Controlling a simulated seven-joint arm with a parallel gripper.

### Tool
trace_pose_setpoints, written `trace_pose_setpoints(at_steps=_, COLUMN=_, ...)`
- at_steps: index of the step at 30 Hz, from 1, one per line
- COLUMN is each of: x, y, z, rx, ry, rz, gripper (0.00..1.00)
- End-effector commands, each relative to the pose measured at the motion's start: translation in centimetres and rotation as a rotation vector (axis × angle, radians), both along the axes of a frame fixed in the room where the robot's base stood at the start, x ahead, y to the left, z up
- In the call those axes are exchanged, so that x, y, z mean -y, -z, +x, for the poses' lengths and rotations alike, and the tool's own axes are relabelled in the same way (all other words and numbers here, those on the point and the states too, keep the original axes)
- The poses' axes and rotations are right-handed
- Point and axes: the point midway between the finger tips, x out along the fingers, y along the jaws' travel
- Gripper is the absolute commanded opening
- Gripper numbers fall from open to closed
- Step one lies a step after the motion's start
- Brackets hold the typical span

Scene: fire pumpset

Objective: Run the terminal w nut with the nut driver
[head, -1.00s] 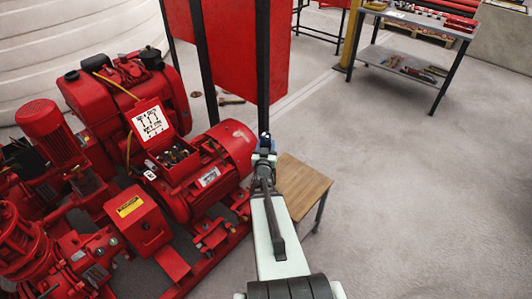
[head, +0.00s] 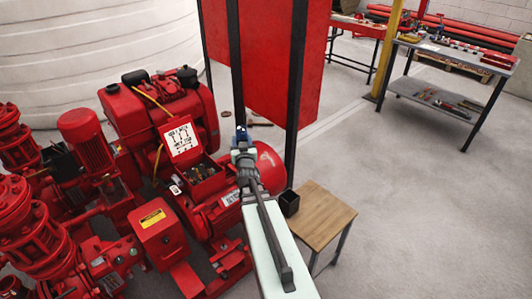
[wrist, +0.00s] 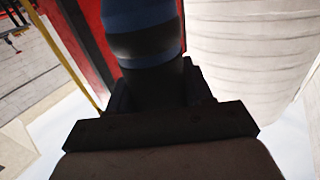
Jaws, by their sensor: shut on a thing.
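The open terminal box (head: 203,173) sits on top of the red motor (head: 262,170), with small terminals inside that are too small to tell apart. The terminal w nut cannot be singled out. My gripper (head: 242,141) appears just right of the box in the head view; its height above the motor is hard to tell. In the wrist view my gripper (wrist: 158,100) is shut on a thick blue and black handle (wrist: 145,25), which looks like the nut driver. Its tip is out of sight. A little blue of it shows in the head view.
The raised lid with a white diagram label (head: 181,138) stands behind the box. A small wooden table (head: 325,215) with a black bin (head: 289,203) is right of the motor. Red panels and dark posts (head: 236,70) rise behind. A tool bench (head: 440,55) stands far right.

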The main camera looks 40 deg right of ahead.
Motion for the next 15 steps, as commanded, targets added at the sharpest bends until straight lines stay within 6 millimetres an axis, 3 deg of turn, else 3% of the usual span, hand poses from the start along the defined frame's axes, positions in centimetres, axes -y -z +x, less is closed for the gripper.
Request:
trace_pose_setpoints(at_steps=6, x=-6.2, y=-4.1, z=4.6, rx=0.005, ry=-0.124, rz=-0.003, gripper=0.14)
trace_pose_setpoints(at_steps=15, x=-14.8, y=-9.0, z=8.9, rx=0.005, ry=-0.272, rz=-0.002, gripper=0.14)
